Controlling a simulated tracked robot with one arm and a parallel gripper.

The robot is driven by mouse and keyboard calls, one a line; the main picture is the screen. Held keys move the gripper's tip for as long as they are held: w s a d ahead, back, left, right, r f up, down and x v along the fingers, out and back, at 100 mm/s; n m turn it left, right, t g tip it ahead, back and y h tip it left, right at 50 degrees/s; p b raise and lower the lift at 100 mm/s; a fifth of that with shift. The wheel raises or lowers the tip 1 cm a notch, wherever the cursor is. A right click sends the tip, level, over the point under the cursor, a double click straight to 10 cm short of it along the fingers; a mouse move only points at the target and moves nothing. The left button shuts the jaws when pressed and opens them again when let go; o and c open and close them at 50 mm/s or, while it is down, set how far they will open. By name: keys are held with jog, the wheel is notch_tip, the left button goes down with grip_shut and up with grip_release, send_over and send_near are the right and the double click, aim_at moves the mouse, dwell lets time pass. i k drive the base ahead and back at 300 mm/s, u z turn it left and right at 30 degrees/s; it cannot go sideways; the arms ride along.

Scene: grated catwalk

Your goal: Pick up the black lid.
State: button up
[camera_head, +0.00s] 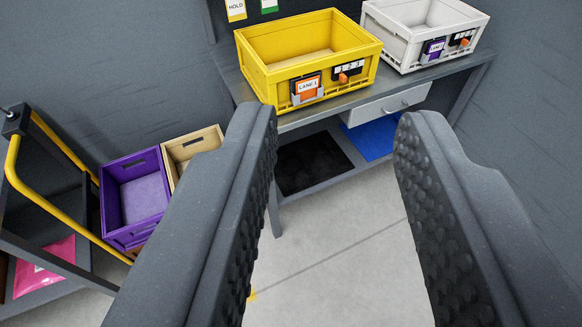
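A flat black rectangular piece, which looks like the black lid (312,163), lies on the lower shelf of the grey workbench. Its left end is partly hidden behind my left finger and a bench leg. My gripper (333,118) is open, with its two dark studded fingers wide apart and nothing between them. The black lid shows in the gap between the fingers, beyond them and closer to the left one.
A yellow crate (272,80) and a white crate (395,45) stand on the workbench top. A blue flat piece (372,137) lies right of the black one. Purple (117,228) and tan (196,143) boxes and a yellow-railed cart (45,252) are at left. The floor (340,255) ahead is clear.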

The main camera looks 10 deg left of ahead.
aim_at(302, 165)
jog(key=i, duration=1)
